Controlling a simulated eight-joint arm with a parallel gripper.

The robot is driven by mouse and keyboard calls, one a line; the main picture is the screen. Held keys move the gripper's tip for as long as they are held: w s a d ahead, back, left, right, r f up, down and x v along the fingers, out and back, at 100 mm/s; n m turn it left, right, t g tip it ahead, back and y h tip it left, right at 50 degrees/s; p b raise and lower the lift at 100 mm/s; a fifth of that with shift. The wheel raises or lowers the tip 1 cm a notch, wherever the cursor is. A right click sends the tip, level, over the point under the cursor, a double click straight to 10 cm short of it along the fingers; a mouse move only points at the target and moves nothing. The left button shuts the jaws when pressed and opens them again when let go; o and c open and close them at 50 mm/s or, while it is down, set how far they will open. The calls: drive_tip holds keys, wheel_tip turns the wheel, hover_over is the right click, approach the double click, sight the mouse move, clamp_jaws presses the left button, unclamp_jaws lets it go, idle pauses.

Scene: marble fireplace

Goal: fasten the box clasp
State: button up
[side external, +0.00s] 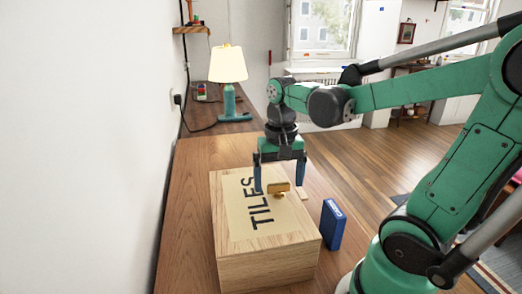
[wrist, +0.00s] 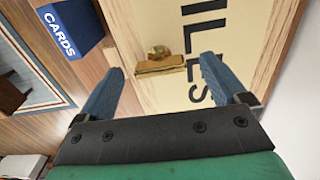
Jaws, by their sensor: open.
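A pale wooden box (side external: 265,268) marked TILES stands on the wooden table, its lid looking shut. A small brass clasp (side external: 279,187) is on the top near the right edge. It also shows in the wrist view (wrist: 160,68) as a flat bar with a rounded knob behind it. Whether the clasp is fastened I cannot tell. My gripper (side external: 279,181) points down over the box, open and empty. In both views its two blue fingers appear on either side of the clasp, with gaps. In the wrist view my gripper (wrist: 162,66) shows no contact with it.
A blue CARDS box (side external: 333,224) stands on the table close to the right side of the wooden box; it shows at upper left in the wrist view (wrist: 72,26). A lamp (side external: 228,75) stands farther back. A white wall borders the left. Bare table lies behind the box.

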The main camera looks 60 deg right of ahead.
sight(279, 183)
drive_tip(key=shift+r, duration=2.65)
drive_tip(key=a+f+n+t, duration=0.1)
drive_tip(key=w+a+n+t, duration=0.1)
drive_tip(key=n, duration=0.1)
drive_tip(key=w+a+f+n+t, duration=0.1)
drive_tip(key=n, duration=0.1)
drive_tip(key=shift+a+f+h, duration=0.3)
drive_tip(key=shift+a+h, duration=0.05)
drive_tip(key=shift+h, duration=0.05)
drive_tip(key=a+n+t, duration=0.1)
drive_tip(key=a+f+n+t, duration=0.1)
drive_tip(key=a, duration=0.1)
drive_tip(key=a+n+t, duration=0.1)
drive_tip(key=n+t, duration=0.1)
drive_tip(key=shift+w+a+f+y, duration=0.25)
drive_tip(key=shift+w+a+y, duration=0.05)
drive_tip(key=shift+w+y, duration=0.1)
